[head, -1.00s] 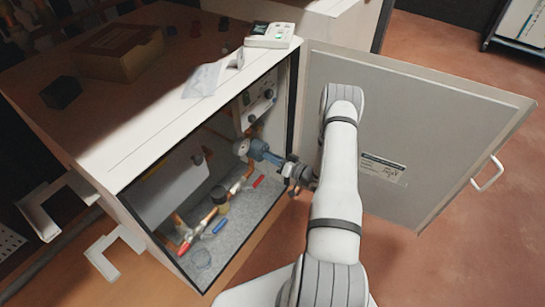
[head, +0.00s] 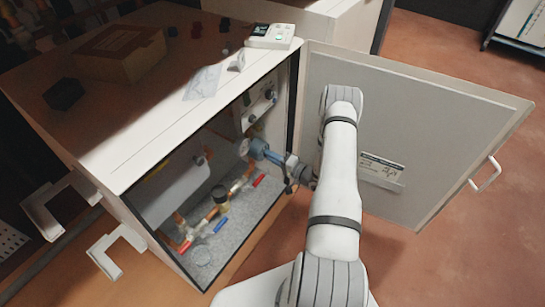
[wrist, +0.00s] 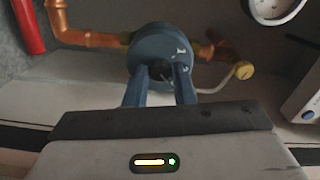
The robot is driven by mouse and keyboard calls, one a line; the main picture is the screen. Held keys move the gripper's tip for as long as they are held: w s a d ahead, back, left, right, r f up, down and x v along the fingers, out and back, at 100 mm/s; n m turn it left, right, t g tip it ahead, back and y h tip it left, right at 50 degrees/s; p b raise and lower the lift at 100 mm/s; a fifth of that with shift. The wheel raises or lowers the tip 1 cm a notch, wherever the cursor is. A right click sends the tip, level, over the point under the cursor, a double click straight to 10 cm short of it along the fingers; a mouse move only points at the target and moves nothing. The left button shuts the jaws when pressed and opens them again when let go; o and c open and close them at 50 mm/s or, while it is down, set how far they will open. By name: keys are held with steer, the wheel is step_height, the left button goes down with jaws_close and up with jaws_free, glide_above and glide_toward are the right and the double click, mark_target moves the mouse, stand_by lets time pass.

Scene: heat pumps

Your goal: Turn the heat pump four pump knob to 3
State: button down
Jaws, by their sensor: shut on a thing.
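The pump (wrist: 158,45) is a round blue-grey body on copper pipe in the wrist view, with white digits on its right side. The upper one looks like a 1; the lower one is too small to be sure of. Its small dark knob (wrist: 160,72) sits between the two blue-grey fingers of my gripper (wrist: 160,82), which is shut on it. The knob's pointer is hidden or too dark to read. In the head view my gripper (head: 272,157) reaches into the open heat pump cabinet (head: 150,150) from the right.
The cabinet door (head: 410,120) stands wide open to the right, beside my arm. Red-handled (head: 259,180) and blue-handled (head: 221,225) valves sit low inside. A round gauge (wrist: 275,8) is at the wrist view's upper right. A control unit (head: 271,37) lies on top.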

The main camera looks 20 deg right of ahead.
stand_by(0.6)
steer(key=c, duration=1.2)
jaws_free()
steer(key=p+v, duration=0.2)
steer(key=v, duration=0.5)
steer(key=shift+s+d, duration=0.2)
steer(key=shift+s, duration=0.15)
